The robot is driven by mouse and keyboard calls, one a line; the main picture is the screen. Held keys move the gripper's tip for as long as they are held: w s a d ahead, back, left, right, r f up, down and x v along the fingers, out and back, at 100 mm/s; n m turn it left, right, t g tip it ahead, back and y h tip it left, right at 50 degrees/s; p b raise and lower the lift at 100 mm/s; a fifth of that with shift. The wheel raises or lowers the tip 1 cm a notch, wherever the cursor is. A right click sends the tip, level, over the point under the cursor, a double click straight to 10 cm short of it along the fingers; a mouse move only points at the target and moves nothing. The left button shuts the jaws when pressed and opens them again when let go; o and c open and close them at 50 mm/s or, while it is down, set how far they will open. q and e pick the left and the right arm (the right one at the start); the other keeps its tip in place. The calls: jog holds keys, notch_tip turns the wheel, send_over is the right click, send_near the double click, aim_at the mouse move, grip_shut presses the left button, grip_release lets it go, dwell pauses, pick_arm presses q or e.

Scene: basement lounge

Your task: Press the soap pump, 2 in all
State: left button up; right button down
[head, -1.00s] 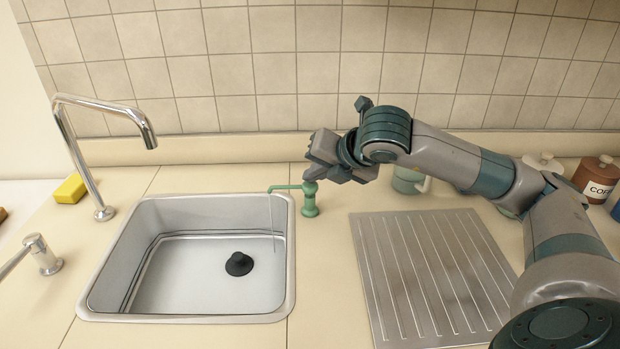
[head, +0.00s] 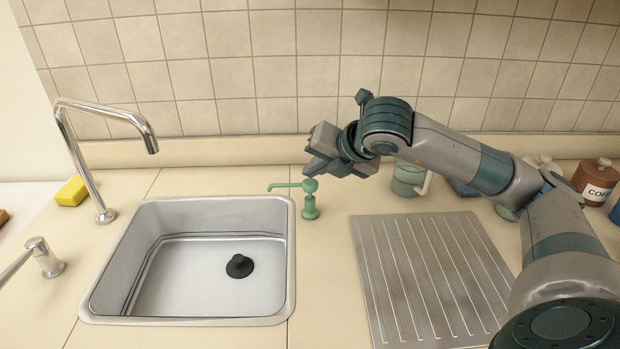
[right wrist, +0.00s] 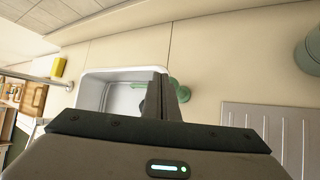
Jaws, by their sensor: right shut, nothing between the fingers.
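The green soap pump (head: 310,206) stands upright on the counter at the sink's right rim, its thin spout pointing left over the basin. No liquid shows below the spout. My right gripper (head: 311,166) is shut and empty, just above the pump head, with a small gap that looks clear. In the right wrist view the shut fingers (right wrist: 168,92) cover part of the pump; its rounded green part (right wrist: 182,91) shows to their right and its spout to their left. My left gripper is in neither current view.
The sink (head: 190,321) has a black plug inside. A ribbed drainboard (head: 430,270) lies right, with a green mug (head: 408,178) and brown canister (head: 597,181) behind.

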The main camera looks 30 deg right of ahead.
jog(key=shift+r, duration=0.25)
jog(key=shift+r+p, duration=1.25)
jog(key=shift+r, duration=1.2)
